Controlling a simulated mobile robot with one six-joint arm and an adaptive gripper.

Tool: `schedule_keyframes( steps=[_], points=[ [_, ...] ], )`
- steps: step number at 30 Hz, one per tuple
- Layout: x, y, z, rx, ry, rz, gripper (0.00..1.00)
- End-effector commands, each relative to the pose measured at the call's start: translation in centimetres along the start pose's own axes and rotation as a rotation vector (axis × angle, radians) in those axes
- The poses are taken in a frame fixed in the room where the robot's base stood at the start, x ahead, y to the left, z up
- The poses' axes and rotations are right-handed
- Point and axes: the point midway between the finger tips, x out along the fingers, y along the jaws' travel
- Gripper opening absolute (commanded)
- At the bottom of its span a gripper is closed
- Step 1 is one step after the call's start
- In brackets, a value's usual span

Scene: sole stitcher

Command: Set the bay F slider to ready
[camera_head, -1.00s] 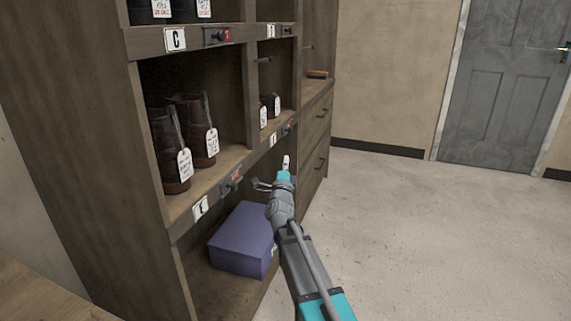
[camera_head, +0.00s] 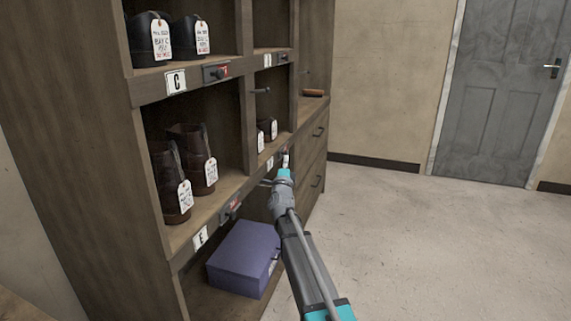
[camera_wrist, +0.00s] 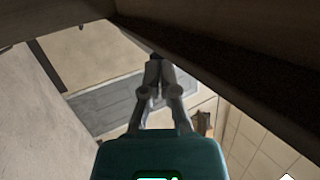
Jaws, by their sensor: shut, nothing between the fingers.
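The bay F slider (camera_head: 286,153) appears as a small dark fitting with a red mark on the shelf's front edge, right of a small white label (camera_head: 270,163). The label is too small to read surely; it sits on the rail beyond the bay E label. My arm partly hides the slider, so its position is unclear. My gripper (camera_head: 266,183) is just below that label in the head view; contact cannot be judged. In the wrist view my gripper (camera_wrist: 157,62) has its fingers together and empty, near a dark shelf edge.
The bay E label (camera_head: 200,237) and slider (camera_head: 230,207) are nearer on the same rail. Brown boots (camera_head: 190,160) stand above it, a purple box (camera_head: 245,258) below. Bay C's slider (camera_head: 217,72) is higher up. Open floor (camera_head: 430,250) lies to the right.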

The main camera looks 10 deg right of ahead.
Motion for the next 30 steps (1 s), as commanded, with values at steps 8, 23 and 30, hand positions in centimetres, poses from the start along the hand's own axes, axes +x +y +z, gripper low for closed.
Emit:
schedule_keyframes(
  steps=[8, 23, 30],
  points=[
    [0.0, 0.0, 0.0, 0.000, 0.000, 0.000, 0.00],
    [4.6, 2.3, -1.1, -0.002, 0.001, -0.001, 0.00],
    [5.0, 2.5, -1.3, 0.000, 0.001, 0.000, 0.00]
  ],
)
